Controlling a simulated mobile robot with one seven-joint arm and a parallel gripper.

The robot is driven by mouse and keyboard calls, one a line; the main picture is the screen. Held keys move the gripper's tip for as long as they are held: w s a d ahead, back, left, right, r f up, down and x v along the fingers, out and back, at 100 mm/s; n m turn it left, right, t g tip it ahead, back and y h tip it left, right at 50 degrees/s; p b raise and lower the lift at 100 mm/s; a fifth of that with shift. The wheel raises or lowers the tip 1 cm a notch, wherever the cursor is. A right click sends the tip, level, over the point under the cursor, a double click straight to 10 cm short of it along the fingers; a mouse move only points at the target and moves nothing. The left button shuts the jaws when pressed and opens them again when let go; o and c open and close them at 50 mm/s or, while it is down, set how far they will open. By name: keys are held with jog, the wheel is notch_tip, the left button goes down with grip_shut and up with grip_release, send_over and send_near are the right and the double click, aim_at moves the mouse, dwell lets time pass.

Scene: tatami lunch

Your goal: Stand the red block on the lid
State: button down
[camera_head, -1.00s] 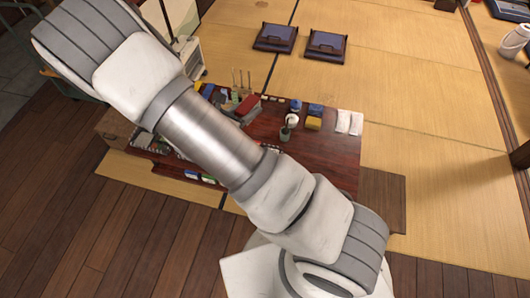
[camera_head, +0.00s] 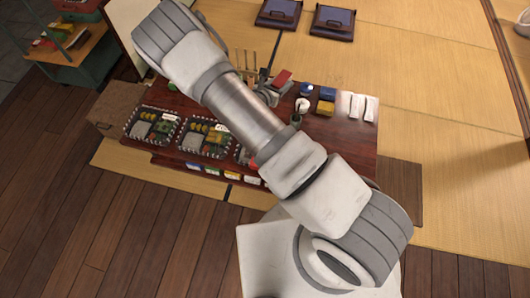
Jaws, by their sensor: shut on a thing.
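The red block (camera_head: 282,78) shows just past my forearm, above the back part of the dark red table. My gripper (camera_head: 270,89) is small and partly hidden behind my arm; it is shut on the red block, which looks tilted. I cannot tell the height of the block above the table. I cannot pick out the lid for sure; my arm covers the middle of the table.
Lunch boxes (camera_head: 152,129) with food stand on the left of the table (camera_head: 345,145). To the right are a blue block (camera_head: 328,94), a yellow block (camera_head: 325,108), a dark green cup (camera_head: 296,119) and white towels (camera_head: 356,105). Bare tabletop lies at the front right.

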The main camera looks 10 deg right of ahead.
jog(key=w+d+f+n+t+y+b, duration=0.1)
jog(key=w+f+n+y+b, duration=0.15)
jog(key=f, duration=0.85)
jog(key=w+f+n+t+y+b, duration=0.15)
jog(key=f+b, duration=0.25)
jog(key=f, duration=0.8)
jog(key=s+f+b, duration=0.1)
jog(key=s+f, duration=0.1)
jog(key=s, duration=0.1)
jog(key=s+a+f+b, duration=0.1)
jog(key=s+f, duration=0.1)
jog(key=s, duration=0.2)
jog(key=s+a+f+b, duration=0.1)
jog(key=s+f, duration=0.2)
jog(key=s, duration=0.1)
jog(key=shift+a, duration=0.2)
jog(key=shift+s+f+b, duration=0.1)
jog(key=shift+f+b, duration=0.9)
jog(key=shift+f, duration=1)
jog(key=shift+f, duration=0.2)
jog(key=shift+c, duration=2.1)
grip_release()
jog(key=shift+r, duration=0.25)
